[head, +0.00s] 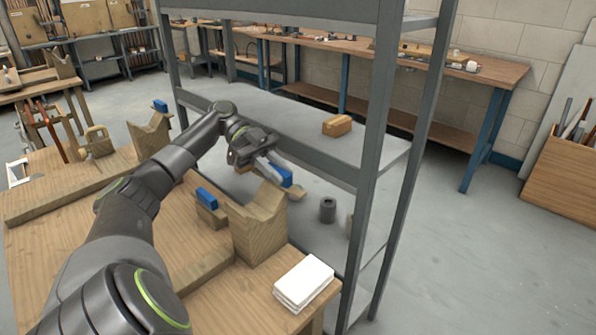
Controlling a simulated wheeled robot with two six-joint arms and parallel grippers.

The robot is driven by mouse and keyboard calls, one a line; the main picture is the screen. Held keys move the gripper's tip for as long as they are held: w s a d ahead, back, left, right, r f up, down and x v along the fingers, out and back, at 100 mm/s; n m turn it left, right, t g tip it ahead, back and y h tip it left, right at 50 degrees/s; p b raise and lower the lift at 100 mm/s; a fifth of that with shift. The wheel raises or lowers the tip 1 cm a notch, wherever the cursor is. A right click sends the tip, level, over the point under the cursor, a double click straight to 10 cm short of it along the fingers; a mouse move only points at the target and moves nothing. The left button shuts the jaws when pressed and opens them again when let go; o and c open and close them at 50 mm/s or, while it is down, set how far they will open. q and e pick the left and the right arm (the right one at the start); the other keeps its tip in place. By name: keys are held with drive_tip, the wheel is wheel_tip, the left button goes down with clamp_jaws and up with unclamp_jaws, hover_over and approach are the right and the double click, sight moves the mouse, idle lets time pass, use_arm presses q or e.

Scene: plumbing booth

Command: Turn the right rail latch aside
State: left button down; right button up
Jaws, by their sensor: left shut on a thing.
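My left arm reaches in from the left, and its gripper (268,168) is beside the grey metal rack, just beyond the right V-notched wooden block. It is shut on a blue piece (286,177), which seems to be the latch's grip; a light wooden part (297,193) shows just below it. The gripper hides part of both, and I cannot tell how far the piece is turned. A second blue piece (207,197) sits on a small wooden part by the right V-block (260,226). A third blue piece (160,105) is at the far V-block (150,135). My right gripper is out of view.
The rack's grey posts (374,150) and shelf beam (315,165) stand close to my left gripper. A wooden block (337,125) lies on its shelf, and a dark grey cylinder (327,210) stands lower down. White pads (303,283) lie at the wooden bench's (60,260) right corner.

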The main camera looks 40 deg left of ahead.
sight(277, 169)
use_arm(q)
drive_tip(key=shift+g, duration=0.3)
drive_tip(key=c, duration=1.3)
unclamp_jaws()
wheel_tip(277, 169, up, 10)
drive_tip(key=shift+f, duration=0.1)
